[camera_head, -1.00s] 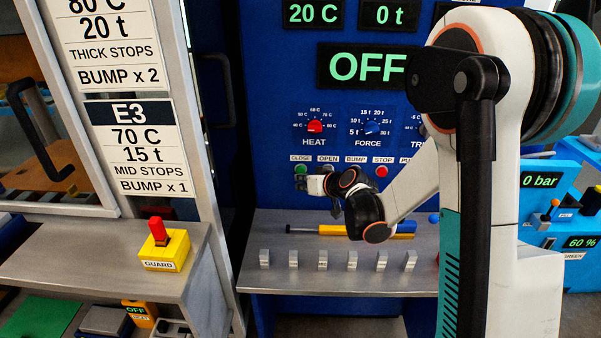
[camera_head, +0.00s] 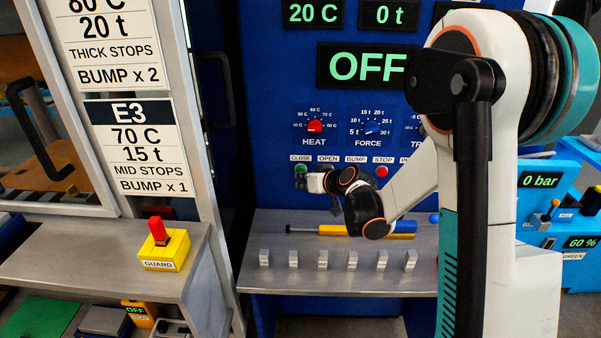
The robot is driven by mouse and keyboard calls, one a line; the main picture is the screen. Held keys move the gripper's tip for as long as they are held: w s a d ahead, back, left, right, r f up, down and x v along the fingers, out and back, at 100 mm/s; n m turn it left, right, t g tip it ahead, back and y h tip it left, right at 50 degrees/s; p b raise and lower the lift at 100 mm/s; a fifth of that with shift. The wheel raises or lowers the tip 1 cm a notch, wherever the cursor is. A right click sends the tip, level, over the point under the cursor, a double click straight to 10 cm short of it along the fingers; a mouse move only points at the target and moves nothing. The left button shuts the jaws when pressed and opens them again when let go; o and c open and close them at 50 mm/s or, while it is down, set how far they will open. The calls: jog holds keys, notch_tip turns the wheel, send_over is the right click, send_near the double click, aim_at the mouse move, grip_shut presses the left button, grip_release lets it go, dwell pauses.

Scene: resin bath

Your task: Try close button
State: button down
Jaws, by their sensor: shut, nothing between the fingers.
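The green CLOSE button (camera_head: 301,170) sits on the blue press panel (camera_head: 265,130), under its small white label at the left end of the button row. My gripper (camera_head: 308,183) is at the panel just below and right of the CLOSE button, in front of the OPEN button's place. Its fingertips are small and partly hidden by the wrist, and it looks shut and empty. I cannot tell whether it touches the button. The OPEN button is mostly hidden behind my gripper. The red STOP button (camera_head: 381,171) is in clear view to the right.
The big display (camera_head: 365,65) reads OFF. The red heat knob (camera_head: 314,126) and the force dial (camera_head: 371,127) are above the buttons. A yellow guard switch (camera_head: 164,250) stands at left.

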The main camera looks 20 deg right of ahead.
jog(key=shift+w+d, duration=0.15)
jog(key=shift+w, duration=0.35)
dwell(0.5)
dwell(0.3)
jog(key=shift+s+a, duration=0.3)
jog(key=shift+s, duration=0.6)
jog(key=shift+s+a+b, duration=0.15)
jog(key=shift+s+a, duration=0.1)
jog(key=shift+s, duration=0.55)
jog(key=shift+s+a+b, duration=0.1)
jog(key=shift+s+a, duration=0.15)
jog(key=shift+s, duration=0.5)
jog(key=shift+s+a+b, duration=0.15)
jog(key=shift+s+a, duration=0.1)
jog(key=shift+s, duration=0.55)
